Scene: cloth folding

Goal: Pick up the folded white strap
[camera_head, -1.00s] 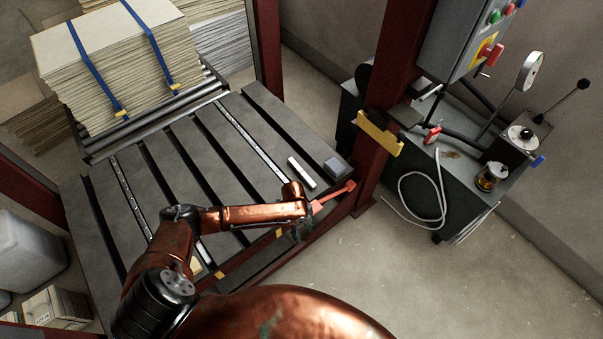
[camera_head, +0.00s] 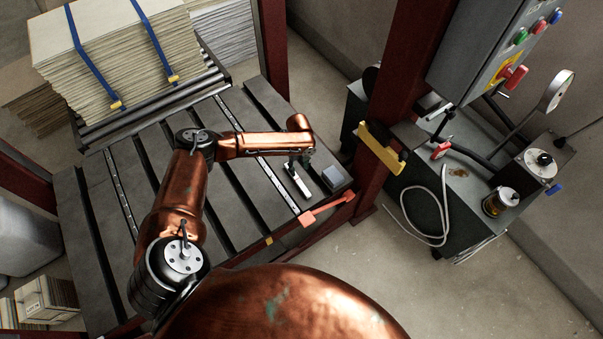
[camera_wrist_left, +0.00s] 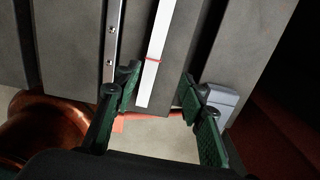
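The folded white strap (camera_head: 298,183) lies on the grey slatted table near its right end. In the left wrist view it is a long narrow white strip (camera_wrist_left: 157,45) with a thin red band around it. My left gripper (camera_head: 296,163) is over the strap's far end in the head view and hides part of it. In the left wrist view its green fingers (camera_wrist_left: 160,80) are spread wide, with the strap's near end between them in the picture and a gap on each side. I cannot tell the height above the strap. My right gripper is not in view.
A grey block (camera_head: 336,177) sits beside the strap at the table's corner. A red handle (camera_head: 325,209) sticks out at the table's edge. A dark red post (camera_head: 400,90) stands to the right. A strapped stack of sheets (camera_head: 110,50) sits at the back left.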

